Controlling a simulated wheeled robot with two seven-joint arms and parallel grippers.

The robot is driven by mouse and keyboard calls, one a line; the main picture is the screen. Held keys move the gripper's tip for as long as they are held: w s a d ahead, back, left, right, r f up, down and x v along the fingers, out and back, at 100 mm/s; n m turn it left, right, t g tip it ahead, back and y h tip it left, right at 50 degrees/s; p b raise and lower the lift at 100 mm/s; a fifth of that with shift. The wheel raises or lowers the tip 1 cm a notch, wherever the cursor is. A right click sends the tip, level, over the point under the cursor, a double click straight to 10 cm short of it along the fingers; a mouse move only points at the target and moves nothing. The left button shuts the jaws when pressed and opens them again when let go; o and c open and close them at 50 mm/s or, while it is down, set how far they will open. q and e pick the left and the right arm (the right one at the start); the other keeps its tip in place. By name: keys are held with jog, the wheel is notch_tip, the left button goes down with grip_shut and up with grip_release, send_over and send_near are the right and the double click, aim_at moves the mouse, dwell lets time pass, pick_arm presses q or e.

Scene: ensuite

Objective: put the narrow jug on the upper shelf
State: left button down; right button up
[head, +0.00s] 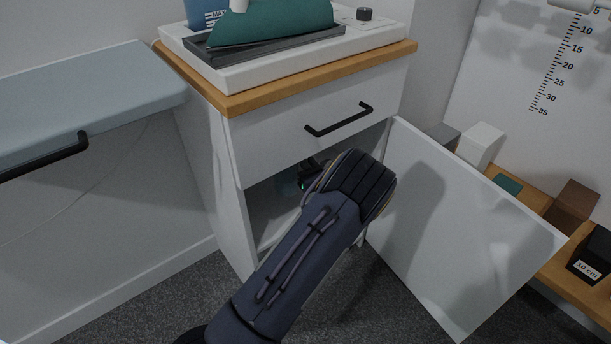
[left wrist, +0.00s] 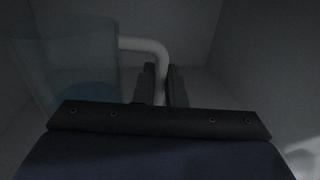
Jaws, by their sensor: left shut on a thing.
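A translucent bluish jug (left wrist: 75,65) with a pale handle (left wrist: 146,44) stands inside the dim cabinet in the left wrist view. I cannot tell from here whether it is the narrow one. My left gripper (left wrist: 161,88) is shut on the handle, with the jug body to its left. In the head view my left arm reaches into the open lower compartment and hides most of it; a bit of the bluish jug (head: 288,186) shows beside the gripper. No upper shelf can be made out. My right gripper is out of view.
The cabinet door (head: 460,230) stands open to the right. A closed drawer (head: 310,115) with a black handle is above the opening. A low wooden shelf with blocks is at right.

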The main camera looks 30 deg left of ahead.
pick_arm(q)
jog(key=shift+w+a+f+b, duration=0.1)
jog(key=shift+f+b, duration=0.6)
jog(key=shift+f, duration=0.55)
jog(key=shift+a+f+b, duration=0.1)
jog(key=shift+f+b, duration=0.6)
jog(key=shift+f, duration=0.55)
jog(key=shift+f, duration=0.2)
jog(key=c, duration=1.5)
grip_release()
jog(key=shift+r, duration=0.2)
jog(key=shift+s+d, duration=0.2)
jog(key=shift+d, duration=0.1)
jog(key=p+v, duration=0.3)
jog(key=v, duration=0.8)
jog(key=shift+d, duration=0.15)
